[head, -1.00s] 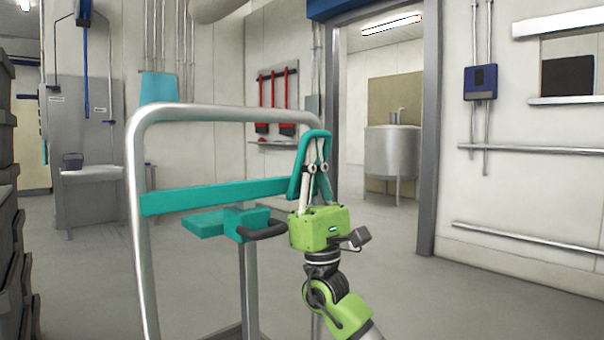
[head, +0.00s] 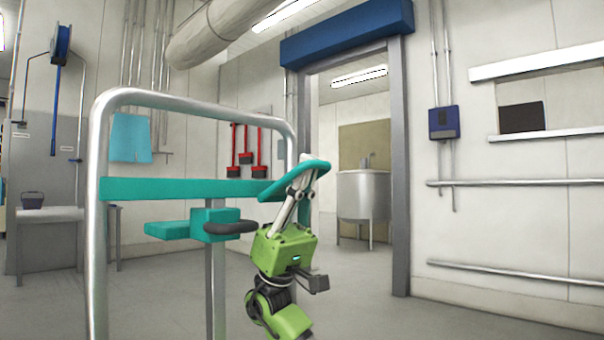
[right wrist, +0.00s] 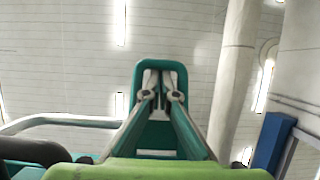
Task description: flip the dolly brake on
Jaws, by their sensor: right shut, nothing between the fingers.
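The dolly shows in the head view as a tubular steel frame (head: 190,101) with a teal crossbar (head: 180,189). A teal paddle (head: 282,186), which looks like the brake lever, sits by the frame's right upright and lies tilted, close to level. My right gripper (head: 308,174) is shut and empty, with its fingertips at the paddle. Whether they touch it I cannot tell. In the right wrist view the teal paddle (right wrist: 160,66) surrounds the tips of my right gripper (right wrist: 162,82). The paddle's mount is hidden. My left gripper is not in view.
A teal block (head: 213,216) with a dark grip (head: 232,227) stands on a post just left of my right gripper. A doorway with a steel tank (head: 363,195) lies behind. The floor to the right is clear.

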